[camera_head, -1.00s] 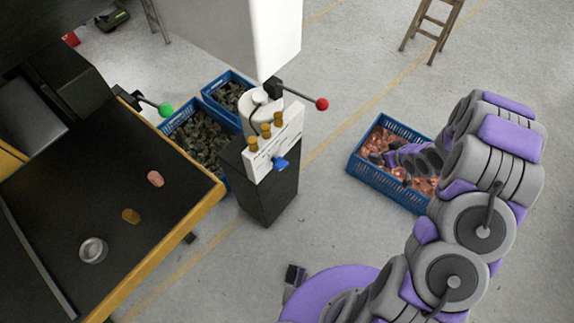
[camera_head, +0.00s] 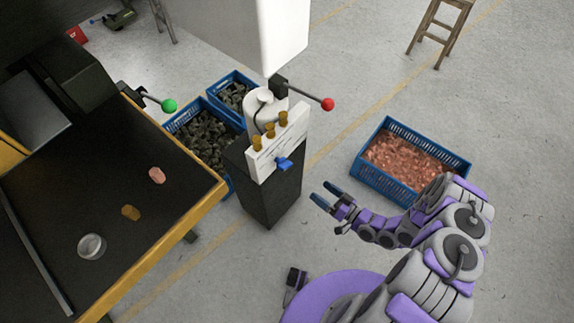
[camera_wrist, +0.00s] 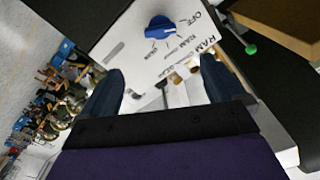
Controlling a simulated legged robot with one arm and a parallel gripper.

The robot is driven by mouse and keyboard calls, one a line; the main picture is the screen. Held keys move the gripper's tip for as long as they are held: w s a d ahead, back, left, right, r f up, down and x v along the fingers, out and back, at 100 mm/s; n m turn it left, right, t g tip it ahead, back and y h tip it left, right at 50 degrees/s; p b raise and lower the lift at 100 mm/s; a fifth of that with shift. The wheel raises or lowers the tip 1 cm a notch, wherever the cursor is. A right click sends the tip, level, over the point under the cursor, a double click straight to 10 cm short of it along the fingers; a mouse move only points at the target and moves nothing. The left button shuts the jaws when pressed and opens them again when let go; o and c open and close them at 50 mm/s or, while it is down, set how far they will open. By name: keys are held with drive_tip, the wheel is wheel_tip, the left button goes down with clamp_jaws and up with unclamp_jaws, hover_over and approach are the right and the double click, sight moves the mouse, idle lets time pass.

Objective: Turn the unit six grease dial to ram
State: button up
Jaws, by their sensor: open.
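The blue dial (camera_head: 284,163) sits on the white panel (camera_head: 268,160) at the top of a dark pedestal (camera_head: 268,197). In the wrist view the dial (camera_wrist: 158,27) is near the top centre, ringed by printed words, of which OFF and RAM are readable. Which word the dial points at I cannot tell. My gripper (camera_head: 327,194) is to the lower right of the dial in the head view, apart from it. Its two blue fingers are open and empty; in the wrist view the gripper (camera_wrist: 160,72) is below the dial.
Several brass cups (camera_head: 270,131) stand along the panel's top. A red-knobbed lever (camera_head: 327,104) sticks out just above the panel. A blue crate of copper pieces (camera_head: 365,178) is on the floor at right. A dark, yellow-edged table (camera_head: 75,190) is at left.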

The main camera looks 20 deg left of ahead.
sight(290, 167)
drive_tip(key=b+x, duration=0.3)
drive_tip(key=x, duration=1.4)
drive_tip(key=shift+w+a, duration=0.15)
drive_tip(key=shift+a, duration=0.1)
drive_tip(key=c, duration=1)
drive_tip(key=shift+o, duration=0.2)
drive_tip(key=m, duration=0.3)
drive_tip(key=shift+m+p, duration=0.3)
drive_tip(key=shift+w+d+m, duration=0.1)
drive_tip(key=shift+w+m, duration=0.05)
drive_tip(key=shift+m, duration=1.85)
